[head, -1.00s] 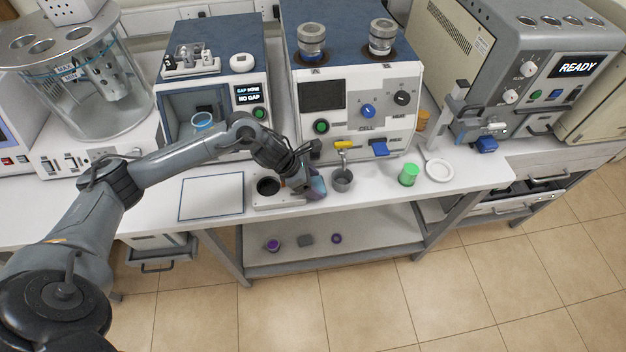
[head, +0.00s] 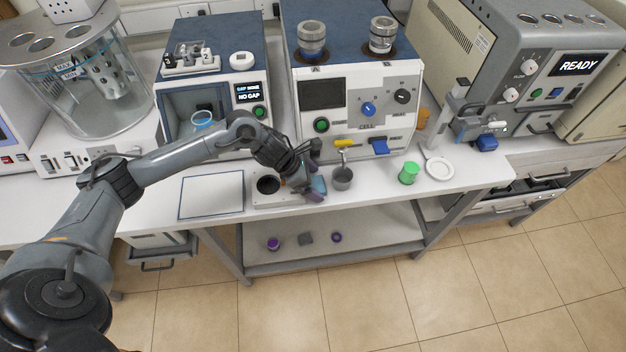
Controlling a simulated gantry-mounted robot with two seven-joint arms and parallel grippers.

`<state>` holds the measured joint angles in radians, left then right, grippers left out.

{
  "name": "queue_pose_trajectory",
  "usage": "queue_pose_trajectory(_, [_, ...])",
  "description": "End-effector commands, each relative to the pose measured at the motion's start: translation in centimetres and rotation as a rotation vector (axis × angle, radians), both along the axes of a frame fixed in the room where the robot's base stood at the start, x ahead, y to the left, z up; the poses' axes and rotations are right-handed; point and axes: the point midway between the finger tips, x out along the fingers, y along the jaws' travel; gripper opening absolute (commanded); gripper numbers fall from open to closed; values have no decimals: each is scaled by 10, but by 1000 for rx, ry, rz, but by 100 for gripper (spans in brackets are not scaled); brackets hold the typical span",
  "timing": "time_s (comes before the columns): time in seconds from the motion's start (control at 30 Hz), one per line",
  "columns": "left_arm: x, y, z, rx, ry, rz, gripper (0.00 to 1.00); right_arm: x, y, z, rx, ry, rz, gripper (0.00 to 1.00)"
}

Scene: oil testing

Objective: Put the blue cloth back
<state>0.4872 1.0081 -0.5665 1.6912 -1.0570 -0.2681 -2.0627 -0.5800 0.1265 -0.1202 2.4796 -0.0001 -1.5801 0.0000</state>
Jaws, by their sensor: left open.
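The blue cloth (head: 319,185) shows as a small light-blue patch on the front of the white bench, between a pale tray with a dark round well and a grey metal cup. My left gripper (head: 314,178) is at the cloth, its fingers spread open around or just above it. The gripper hides part of the cloth, and I cannot tell whether they touch. My right gripper is not in view.
The grey cup (head: 342,178) stands close right of my gripper, below a small tap. The tray (head: 262,203) is close on the left. The test machine (head: 350,120) rises behind.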

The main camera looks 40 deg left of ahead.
Motion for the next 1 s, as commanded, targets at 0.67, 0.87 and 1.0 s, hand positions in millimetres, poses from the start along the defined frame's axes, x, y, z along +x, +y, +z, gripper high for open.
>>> queue_pose_trajectory(0.67, [-43, 38, 89, 2, -3, 0, 96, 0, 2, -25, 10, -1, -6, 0])
queue_pose_trajectory(0.87, [-46, 26, 90, -34, -3, 34, 96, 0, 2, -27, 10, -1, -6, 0])
queue_pose_trajectory(1.0, [-40, -23, 66, -168, -7, 183, 96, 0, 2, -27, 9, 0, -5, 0])
